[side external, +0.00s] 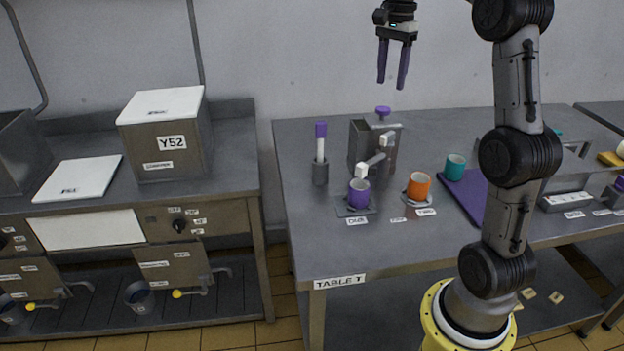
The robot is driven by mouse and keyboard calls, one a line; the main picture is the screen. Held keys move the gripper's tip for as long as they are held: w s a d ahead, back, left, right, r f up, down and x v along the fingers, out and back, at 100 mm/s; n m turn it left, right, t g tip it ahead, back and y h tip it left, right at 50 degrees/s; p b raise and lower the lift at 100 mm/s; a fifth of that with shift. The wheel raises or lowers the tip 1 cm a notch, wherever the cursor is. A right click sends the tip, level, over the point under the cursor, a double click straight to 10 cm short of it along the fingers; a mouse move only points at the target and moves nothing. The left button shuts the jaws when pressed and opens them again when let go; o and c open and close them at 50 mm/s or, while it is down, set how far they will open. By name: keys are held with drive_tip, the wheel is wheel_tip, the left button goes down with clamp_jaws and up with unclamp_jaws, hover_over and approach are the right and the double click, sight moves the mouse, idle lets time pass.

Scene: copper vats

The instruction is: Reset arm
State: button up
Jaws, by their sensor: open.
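My gripper (393,66) hangs high at the top of the side external view, fingers pointing down. Its two purple fingers are apart with nothing between them. It is well above the back of the grey table (300,250) labelled TABLE T, clear of everything on it. Below it stands a metal container (361,147) with a purple knob (383,112) and a white-ended tap or handle (374,162). My arm rises from a yellow base at the table's front.
A purple cup (358,193) and an orange cup (418,187) stand on small plates. A purple-topped stick (320,144) stands in a holder. A steel vat (163,150) labelled Y52 is on the left counter.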

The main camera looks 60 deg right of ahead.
drive_tip(key=s+a+r+n+t, duration=0.1)
drive_tip(key=s+a+r+n, duration=0.15)
drive_tip(key=a, duration=0.65)
drive_tip(key=s+a+r+n+t, duration=0.15)
drive_tip(key=s+a+n, duration=0.25)
drive_tip(key=a, duration=0.5)
drive_tip(key=s+a+f+n+t, duration=0.1)
drive_tip(key=s+a+f+n, duration=0.3)
drive_tip(key=f+n, duration=0.2)
drive_tip(key=s+a+f+n+t, duration=0.2)
drive_tip(key=s+a+f+n, duration=0.2)
drive_tip(key=f+n, duration=0.3)
drive_tip(key=shift+s+a+f, duration=0.15)
drive_tip(key=shift+s, duration=0.65)
